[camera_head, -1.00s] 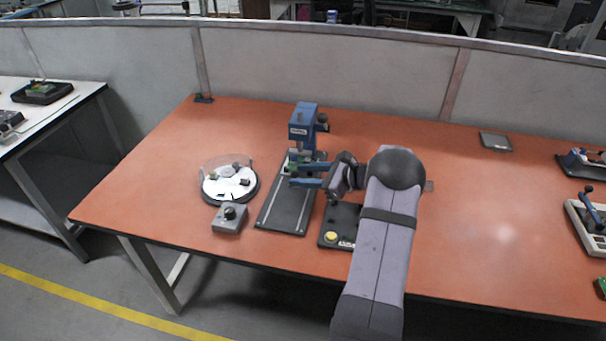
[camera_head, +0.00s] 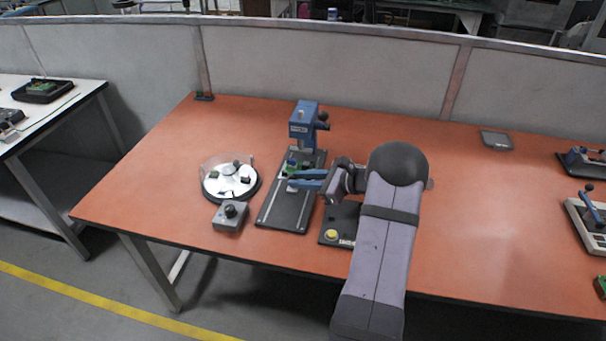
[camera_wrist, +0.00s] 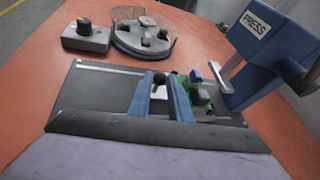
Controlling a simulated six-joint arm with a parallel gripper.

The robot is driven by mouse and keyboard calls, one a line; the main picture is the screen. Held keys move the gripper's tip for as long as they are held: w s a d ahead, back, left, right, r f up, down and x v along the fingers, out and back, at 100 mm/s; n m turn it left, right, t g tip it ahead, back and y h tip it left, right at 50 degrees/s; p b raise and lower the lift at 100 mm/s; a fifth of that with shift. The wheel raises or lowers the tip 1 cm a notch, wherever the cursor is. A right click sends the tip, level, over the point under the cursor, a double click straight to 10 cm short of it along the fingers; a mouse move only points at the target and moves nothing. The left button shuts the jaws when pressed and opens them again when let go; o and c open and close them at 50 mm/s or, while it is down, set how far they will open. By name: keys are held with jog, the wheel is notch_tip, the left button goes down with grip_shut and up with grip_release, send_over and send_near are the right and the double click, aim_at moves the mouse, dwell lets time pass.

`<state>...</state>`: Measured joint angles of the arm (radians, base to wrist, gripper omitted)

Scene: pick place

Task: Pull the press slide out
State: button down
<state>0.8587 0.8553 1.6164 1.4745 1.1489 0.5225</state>
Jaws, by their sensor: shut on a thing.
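The blue press (camera_head: 303,128), labelled PRESS in the wrist view (camera_wrist: 257,30), stands at the back of a black base plate with rails (camera_head: 285,212). The slide (camera_head: 290,171) is on the rails in front of the press and carries a green piece with a blue block (camera_wrist: 201,97). A black knob (camera_wrist: 160,78) on a pale metal post stands beside the green piece. My gripper (camera_head: 291,181) reaches in from the right with its blue fingers close together. In the wrist view my gripper (camera_wrist: 163,95) is shut on the knob, its fingers on either side. The fingers hide part of the slide.
A round dial tray with a clear guard (camera_head: 230,182) and a grey knob box (camera_head: 230,216) stand left of the base plate. A black box with a yellow button (camera_head: 331,236) lies under my arm. The rails are clear at the front.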

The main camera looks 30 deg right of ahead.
jog(key=shift+s+a, duration=0.4)
jog(key=c, duration=1.6)
grip_release()
jog(key=shift+s+d, duration=0.1)
jog(key=shift+b+v, duration=0.4)
jog(key=shift+v, duration=3.15)
